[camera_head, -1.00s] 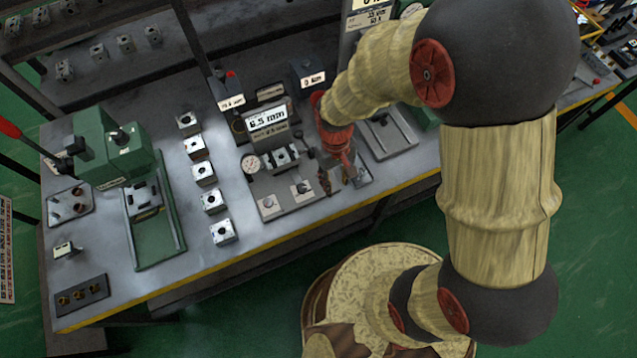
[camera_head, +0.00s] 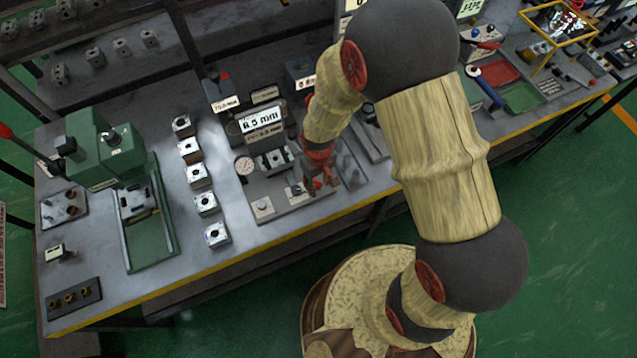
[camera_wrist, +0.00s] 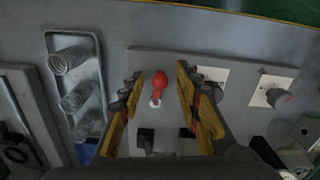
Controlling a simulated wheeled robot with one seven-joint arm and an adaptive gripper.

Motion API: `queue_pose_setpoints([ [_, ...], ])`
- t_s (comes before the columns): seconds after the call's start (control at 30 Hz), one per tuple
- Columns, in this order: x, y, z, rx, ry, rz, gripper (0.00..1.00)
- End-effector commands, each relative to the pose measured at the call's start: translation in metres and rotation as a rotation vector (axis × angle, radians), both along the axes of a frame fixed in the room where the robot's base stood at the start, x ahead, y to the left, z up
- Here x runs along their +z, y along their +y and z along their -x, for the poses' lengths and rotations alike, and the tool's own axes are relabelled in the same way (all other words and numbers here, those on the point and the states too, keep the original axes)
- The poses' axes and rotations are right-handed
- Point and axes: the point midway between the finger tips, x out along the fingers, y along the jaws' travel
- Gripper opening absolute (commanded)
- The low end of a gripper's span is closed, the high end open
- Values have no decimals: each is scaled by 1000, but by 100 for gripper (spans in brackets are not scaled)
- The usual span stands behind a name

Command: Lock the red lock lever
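The red lock lever (camera_wrist: 159,83), with a rounded knob, shows in the wrist view on the grey base plate (camera_wrist: 145,61) of the gauge station. My gripper (camera_wrist: 158,78) is open, with one finger on each side of the red knob. Gaps show between the knob and both fingers, so they do not grip it. The lever cannot be told apart from my red gripper parts there.
Two square plates with knobs, one nearer (camera_wrist: 209,84) and one farther (camera_wrist: 274,92), are right of the lever in the wrist view. A tray with coil springs (camera_wrist: 72,60) is left. In the head view, a row of valve blocks (camera_head: 200,174) and a green press (camera_head: 110,155) stand left.

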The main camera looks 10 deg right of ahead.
Motion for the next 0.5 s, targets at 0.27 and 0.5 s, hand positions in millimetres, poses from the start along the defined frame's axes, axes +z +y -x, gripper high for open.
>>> queue_pose_setpoints([
  [0.27, -1, 0, 0, 0, 0, 0, 33],
  [0.5, -1, 0, 0, 0, 1, 0, 20],
])
